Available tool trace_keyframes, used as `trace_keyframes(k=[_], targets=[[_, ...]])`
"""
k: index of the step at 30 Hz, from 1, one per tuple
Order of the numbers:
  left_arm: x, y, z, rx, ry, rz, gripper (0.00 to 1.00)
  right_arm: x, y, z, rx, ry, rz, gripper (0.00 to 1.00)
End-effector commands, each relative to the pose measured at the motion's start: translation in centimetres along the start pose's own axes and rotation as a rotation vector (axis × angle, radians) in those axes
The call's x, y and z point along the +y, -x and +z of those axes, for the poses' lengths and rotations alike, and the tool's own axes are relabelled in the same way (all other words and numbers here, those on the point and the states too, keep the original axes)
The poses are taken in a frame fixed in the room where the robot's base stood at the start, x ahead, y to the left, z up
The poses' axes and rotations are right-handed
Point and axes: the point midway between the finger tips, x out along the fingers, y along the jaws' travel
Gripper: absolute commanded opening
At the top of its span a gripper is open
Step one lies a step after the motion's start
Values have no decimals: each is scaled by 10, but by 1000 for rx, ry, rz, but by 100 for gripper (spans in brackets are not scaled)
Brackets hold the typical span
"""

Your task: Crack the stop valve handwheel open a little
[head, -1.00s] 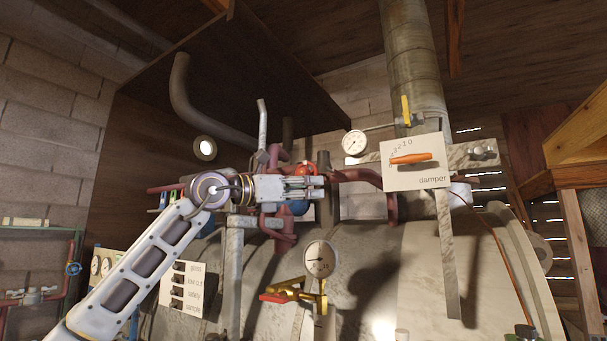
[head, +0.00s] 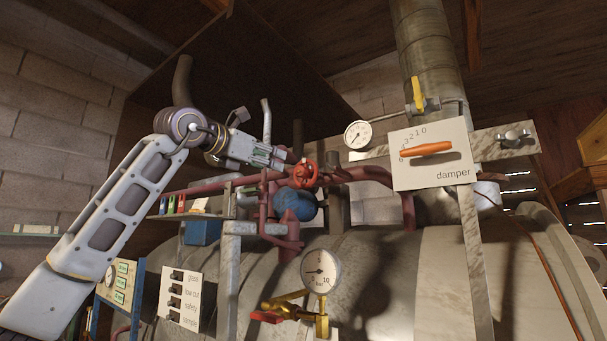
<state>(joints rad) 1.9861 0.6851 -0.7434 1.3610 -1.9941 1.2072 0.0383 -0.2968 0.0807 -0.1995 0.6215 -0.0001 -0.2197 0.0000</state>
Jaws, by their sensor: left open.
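The stop valve handwheel (head: 304,173) is a small red wheel on the pipework above the boiler, beside a blue rounded body (head: 296,204). My left gripper (head: 290,158) comes in from the upper left, and its fingertips are at or just in front of the wheel's upper left rim. Its jaws are open. I cannot tell whether a finger touches the rim. My right gripper is not in view.
A damper plate (head: 432,178) with an orange lever stands to the right. A pressure gauge (head: 321,271) and a brass valve with a red handle (head: 266,317) sit below. A switch panel (head: 181,298) is at lower left. Dark red pipes run around the wheel.

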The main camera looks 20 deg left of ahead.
Motion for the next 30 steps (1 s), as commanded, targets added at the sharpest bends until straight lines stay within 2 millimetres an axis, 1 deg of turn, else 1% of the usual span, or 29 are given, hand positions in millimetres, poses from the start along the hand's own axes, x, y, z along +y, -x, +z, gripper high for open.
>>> trace_keyframes(k=[11,17,23,30], targets=[[0,0,0,0,0,1,52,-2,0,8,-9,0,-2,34],[0,-8,1,0,0,0,52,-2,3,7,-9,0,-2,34],[0,-27,1,2,0,0,52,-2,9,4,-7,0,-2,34],[0,-58,2,2,0,-1,52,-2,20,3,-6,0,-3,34]])
